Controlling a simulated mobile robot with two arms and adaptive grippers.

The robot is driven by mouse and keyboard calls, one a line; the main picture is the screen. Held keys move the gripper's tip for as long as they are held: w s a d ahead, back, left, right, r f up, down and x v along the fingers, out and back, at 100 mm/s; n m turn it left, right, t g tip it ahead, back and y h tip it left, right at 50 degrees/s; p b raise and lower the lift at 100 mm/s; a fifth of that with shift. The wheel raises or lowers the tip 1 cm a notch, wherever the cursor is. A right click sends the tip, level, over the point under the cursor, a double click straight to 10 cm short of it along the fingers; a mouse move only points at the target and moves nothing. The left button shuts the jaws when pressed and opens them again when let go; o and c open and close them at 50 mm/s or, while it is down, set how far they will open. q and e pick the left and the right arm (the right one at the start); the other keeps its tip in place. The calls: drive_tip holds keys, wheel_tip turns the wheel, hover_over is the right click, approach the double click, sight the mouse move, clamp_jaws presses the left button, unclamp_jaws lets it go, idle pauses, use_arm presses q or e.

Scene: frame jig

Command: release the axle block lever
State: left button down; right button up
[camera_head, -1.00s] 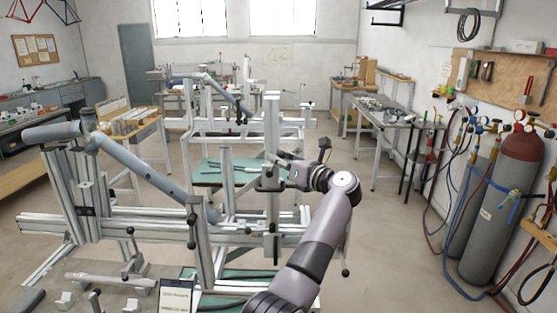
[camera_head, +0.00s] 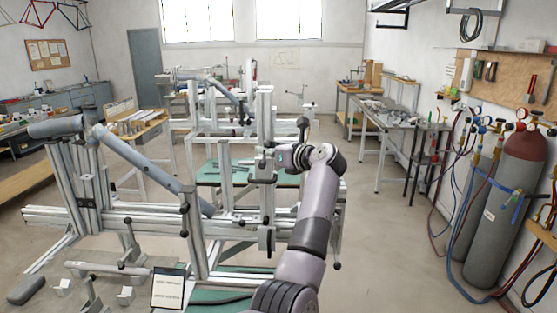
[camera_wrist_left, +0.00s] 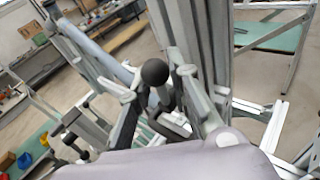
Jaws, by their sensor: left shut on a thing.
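My left gripper (camera_head: 271,160) reaches the tall upright post (camera_head: 265,110) of the aluminium frame jig from the right. The left wrist view shows its two fingers (camera_wrist_left: 158,88) around a short lever with a black ball knob (camera_wrist_left: 155,72). The knob stands up between the fingers, and they are shut on the lever. The lever's lower part and its pivot are hidden by the fingers and my wrist. The axle block itself cannot be made out clearly. My right gripper is not in view.
The jig's long horizontal rail (camera_head: 110,220) crosses in front, with other ball-knob levers on it. A slanted grey tube (camera_head: 150,165) lies at the left. A small sign (camera_head: 168,288) stands at the front. Gas cylinders (camera_head: 505,205) stand at the right. Open floor lies between jig and cylinders.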

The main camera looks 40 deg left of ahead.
use_arm(q)
drive_tip(key=shift+s+a+n+h+b, duration=0.1)
drive_tip(key=shift+a+n+h+b, duration=0.1)
drive_tip(key=shift+n+h+b, duration=0.1)
drive_tip(key=shift+s+a+r+n+h+b, duration=0.3)
drive_tip(key=shift+s+a+n+h+b, duration=0.1)
drive_tip(key=shift+a+n+h, duration=0.25)
drive_tip(key=c, duration=1.9)
unclamp_jaws()
drive_tip(key=shift+o, duration=1)
drive_tip(key=shift+a+f, duration=0.1)
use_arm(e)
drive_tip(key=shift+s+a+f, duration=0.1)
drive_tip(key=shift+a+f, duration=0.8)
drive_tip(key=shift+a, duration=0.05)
